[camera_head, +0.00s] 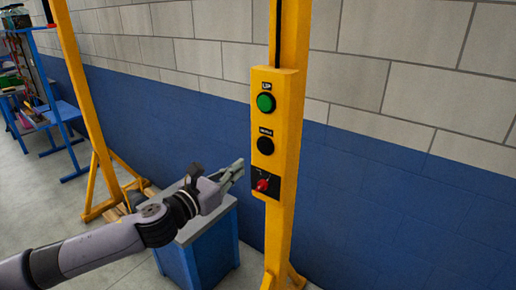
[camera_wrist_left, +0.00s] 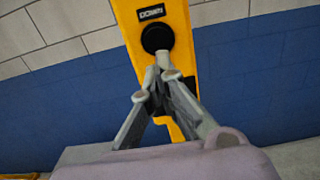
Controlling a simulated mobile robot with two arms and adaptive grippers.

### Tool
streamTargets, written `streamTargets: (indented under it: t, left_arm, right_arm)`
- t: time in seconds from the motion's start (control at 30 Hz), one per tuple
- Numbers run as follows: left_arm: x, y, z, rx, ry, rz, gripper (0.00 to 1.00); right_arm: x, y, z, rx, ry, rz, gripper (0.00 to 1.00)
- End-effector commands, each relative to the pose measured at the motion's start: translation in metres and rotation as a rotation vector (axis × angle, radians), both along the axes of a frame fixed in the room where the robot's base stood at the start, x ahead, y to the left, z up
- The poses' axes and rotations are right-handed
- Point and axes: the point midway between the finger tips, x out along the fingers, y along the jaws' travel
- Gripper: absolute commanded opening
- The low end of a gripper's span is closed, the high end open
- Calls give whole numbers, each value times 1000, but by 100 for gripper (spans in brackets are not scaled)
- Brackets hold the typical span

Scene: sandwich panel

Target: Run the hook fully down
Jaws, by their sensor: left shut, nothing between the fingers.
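A yellow control box (camera_head: 275,130) is fixed on a yellow post. It carries a green UP button (camera_head: 265,102), a black button (camera_head: 265,145) below it, and a red switch (camera_head: 262,184) at the bottom. In the left wrist view the black button (camera_wrist_left: 157,39) is labelled DOWN. My left gripper (camera_head: 238,168) is shut and empty, left of the box and just below the black button's height. In the left wrist view its fingertips (camera_wrist_left: 158,68) overlap the lower edge of the black button; I cannot tell whether they touch it. The hook and my right gripper are not in view.
A blue cabinet (camera_head: 204,250) with a grey top stands below my left arm. A second yellow post (camera_head: 86,100) on a braced foot stands to the left. Blue shelving (camera_head: 62,115) is at the far left, and a block wall is behind.

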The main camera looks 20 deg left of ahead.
Motion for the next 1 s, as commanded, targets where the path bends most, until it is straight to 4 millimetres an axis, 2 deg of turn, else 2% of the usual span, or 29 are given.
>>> streamTargets:
  t: [0.03, 0.2, 0.43, 0.63, 1.0]
  left_arm:
    - [10, -5, 6, -5, 0, -2, 0]
    - [43, -17, 6, -5, 1, 0, 0]
    - [76, -29, 4, -4, 1, -1, 0]
    - [88, -33, 2, -1, 1, -1, 0]
    - [90, -34, 2, -1, 1, -1, 0]
  right_arm:
    - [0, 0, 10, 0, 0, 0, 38]
    - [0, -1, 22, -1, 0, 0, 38]
    - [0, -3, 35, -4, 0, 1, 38]
    - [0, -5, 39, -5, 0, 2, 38]
    - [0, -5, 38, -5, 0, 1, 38]
